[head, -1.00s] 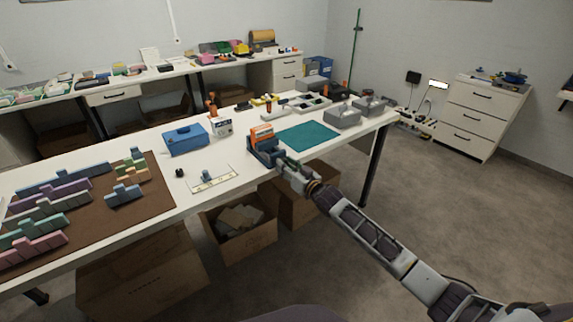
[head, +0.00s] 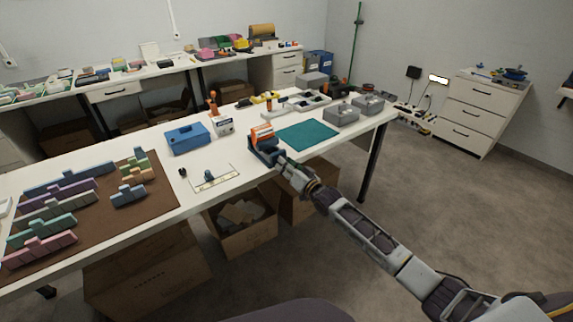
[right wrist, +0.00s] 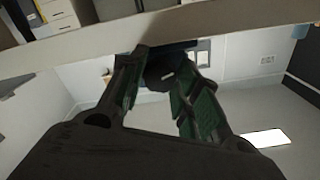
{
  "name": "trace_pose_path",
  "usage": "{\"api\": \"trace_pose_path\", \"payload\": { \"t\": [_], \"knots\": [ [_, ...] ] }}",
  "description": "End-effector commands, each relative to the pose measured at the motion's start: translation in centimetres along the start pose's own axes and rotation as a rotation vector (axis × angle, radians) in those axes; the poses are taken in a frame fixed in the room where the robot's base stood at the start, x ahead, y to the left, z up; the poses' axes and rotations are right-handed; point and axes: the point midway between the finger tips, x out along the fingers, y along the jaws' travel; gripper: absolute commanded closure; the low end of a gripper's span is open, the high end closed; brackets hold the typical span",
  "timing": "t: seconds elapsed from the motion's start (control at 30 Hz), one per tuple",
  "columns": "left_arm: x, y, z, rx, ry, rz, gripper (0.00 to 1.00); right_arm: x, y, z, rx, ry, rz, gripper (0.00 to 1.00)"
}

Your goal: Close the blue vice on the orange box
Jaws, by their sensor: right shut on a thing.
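My right gripper (head: 286,163) is at the front of the vice, low at the table edge. In the right wrist view its fingers (right wrist: 160,85) are shut on a dark round part, which looks like the vice's handle end. The orange box is not visible in the wrist view. My left gripper is not in view.
A teal mat (head: 308,134) lies right of the vice, with grey bins (head: 341,115) beyond. A blue toolbox (head: 188,138) and a brown mat (head: 150,207) with coloured blocks are to the left. Open cartons (head: 245,240) stand under the table edge.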

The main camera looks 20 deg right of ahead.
Motion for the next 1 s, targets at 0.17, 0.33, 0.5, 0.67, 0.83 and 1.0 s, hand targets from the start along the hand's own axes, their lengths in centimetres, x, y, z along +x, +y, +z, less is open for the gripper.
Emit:
{"api": "trace_pose_path", "payload": {
  "t": [0.17,0.33,0.5,0.67,0.83,1.0],
  "knots": [
    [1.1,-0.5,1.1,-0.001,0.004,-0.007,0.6,0.0,0.0,-0.1,0.065,-0.001,0.001,0.91],
    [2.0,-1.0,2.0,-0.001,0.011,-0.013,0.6,0.0,0.0,-0.1,0.135,-0.001,0.001,0.91],
    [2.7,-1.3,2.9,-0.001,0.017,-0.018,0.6,0.0,0.0,0.0,0.208,-0.001,0.001,0.91],
    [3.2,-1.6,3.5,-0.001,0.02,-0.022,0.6,0.0,0.0,0.0,0.27,-0.001,0.001,0.91],
    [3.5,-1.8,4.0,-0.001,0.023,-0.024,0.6,0.0,0.0,0.0,0.319,-0.001,0.001,0.91],
    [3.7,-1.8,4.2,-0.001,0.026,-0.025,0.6,0.0,0.0,0.0,0.345,0.0,0.001,0.91]
  ]
}}
